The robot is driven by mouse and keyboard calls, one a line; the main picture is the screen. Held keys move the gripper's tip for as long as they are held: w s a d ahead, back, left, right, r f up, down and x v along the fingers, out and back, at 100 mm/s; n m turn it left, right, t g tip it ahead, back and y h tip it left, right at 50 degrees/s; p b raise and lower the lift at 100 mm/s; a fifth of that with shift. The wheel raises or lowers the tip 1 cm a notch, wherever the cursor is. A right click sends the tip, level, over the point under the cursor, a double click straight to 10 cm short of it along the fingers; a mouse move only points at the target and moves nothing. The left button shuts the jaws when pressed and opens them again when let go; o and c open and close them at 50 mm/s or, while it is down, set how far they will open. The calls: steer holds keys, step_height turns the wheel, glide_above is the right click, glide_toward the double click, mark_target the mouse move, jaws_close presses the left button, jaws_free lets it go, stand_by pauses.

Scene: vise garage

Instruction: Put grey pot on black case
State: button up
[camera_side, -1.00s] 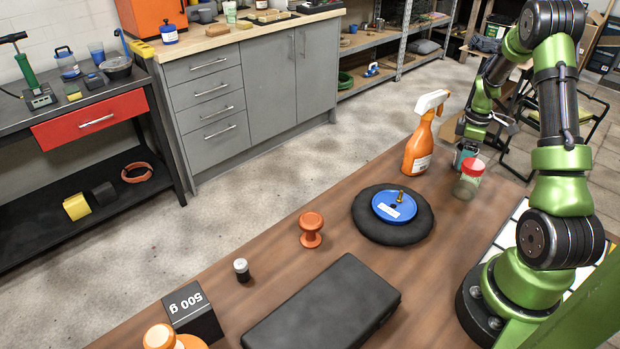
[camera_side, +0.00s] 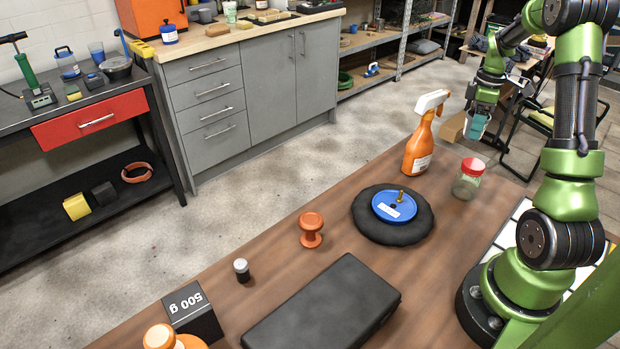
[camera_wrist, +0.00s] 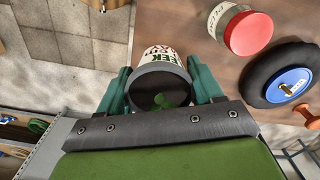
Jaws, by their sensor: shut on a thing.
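The grey pot (camera_wrist: 162,84) is between the teal fingers of my gripper (camera_wrist: 160,92) in the wrist view. It has a white label with dark lettering, and its dark opening with a green shape inside faces the camera. In the side view my gripper (camera_side: 478,124) is shut on the pot and raised near the table's far right edge, beyond the red-lidded jar. The pot is mostly hidden there behind a finger. The black case (camera_side: 325,308) lies flat and closed on the front middle of the table, its top bare. The case is not in the wrist view.
Between gripper and case are a red-lidded jar (camera_side: 467,180), an orange spray bottle (camera_side: 419,142), and a black round pad (camera_side: 418,228) bearing a blue disc (camera_side: 394,206). An orange knob (camera_side: 311,230), a small cylinder (camera_side: 241,270) and a 500 g block (camera_side: 193,311) stand left of these.

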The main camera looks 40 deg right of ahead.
step_height(320, 180, up, 15)
steer(key=w+a+n, duration=0.3)
steer(key=w+a, duration=0.2)
steer(key=a, duration=0.3)
steer(key=w+a+n, duration=0.4)
steer(key=w+a, duration=0.1)
steer(key=a, duration=0.2)
steer(key=w+a+n, duration=0.2)
steer(key=a+n, duration=0.5)
steer(key=a, duration=1.2)
steer(key=n, duration=1.4)
glide_above(325, 315)
step_height(325, 315, down, 15)
steer(key=shift+f, duration=2.25)
